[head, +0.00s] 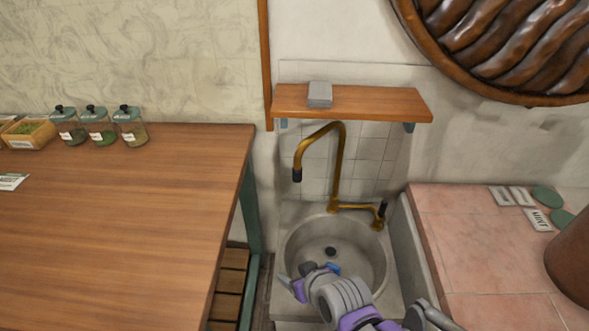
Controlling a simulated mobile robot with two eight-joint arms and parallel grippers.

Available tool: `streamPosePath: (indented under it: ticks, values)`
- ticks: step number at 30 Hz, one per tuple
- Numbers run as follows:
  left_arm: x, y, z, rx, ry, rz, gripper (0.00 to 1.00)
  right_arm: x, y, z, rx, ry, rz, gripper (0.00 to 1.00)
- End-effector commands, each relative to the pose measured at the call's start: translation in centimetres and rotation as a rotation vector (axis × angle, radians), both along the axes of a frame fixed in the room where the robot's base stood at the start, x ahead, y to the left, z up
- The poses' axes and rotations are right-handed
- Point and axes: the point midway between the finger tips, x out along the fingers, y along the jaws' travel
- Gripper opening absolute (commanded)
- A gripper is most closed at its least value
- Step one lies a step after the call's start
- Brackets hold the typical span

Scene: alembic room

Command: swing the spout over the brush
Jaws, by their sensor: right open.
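The brass spout (340,160) rises behind the stone basin (290,250) and arches to the left. Its dark tip (297,174) hangs high toward the basin's left side. A brass tap arm with a black handle (382,209) stands at the right of the spout's foot. A small blue thing (333,268) shows in the basin, mostly hidden behind my right gripper; I cannot tell whether it is the brush. My right gripper (303,275) is open, low over the front of the basin, well below and apart from the spout. My left gripper is not in view.
A wooden shelf (375,103) with a grey block (320,95) hangs above the spout. A wooden table (120,220) with several jars stands at the left. A pink tiled counter (480,250) lies at the right. The air around the spout is clear.

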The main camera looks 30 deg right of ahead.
Motion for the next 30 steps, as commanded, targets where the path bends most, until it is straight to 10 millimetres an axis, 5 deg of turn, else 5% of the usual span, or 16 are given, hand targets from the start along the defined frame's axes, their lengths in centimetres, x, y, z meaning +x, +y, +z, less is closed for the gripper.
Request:
streamPosePath:
  ticks: [3,9,15,23,30]
  values:
    - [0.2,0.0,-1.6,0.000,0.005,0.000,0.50,7.1,-1.7,1.5,-0.003,-0.237,-0.039,0.67]
    - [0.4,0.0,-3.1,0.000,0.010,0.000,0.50,14.6,-6.3,4.5,-0.063,-0.588,-0.161,0.67]
    - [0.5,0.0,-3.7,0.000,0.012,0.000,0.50,16.9,-9.9,6.0,-0.124,-0.768,-0.264,0.67]
    - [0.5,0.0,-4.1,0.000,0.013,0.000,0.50,18.9,-11.0,6.3,-0.138,-0.801,-0.285,0.67]
    - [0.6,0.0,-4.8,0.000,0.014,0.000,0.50,23.4,-12.2,6.3,-0.137,-0.800,-0.285,0.67]
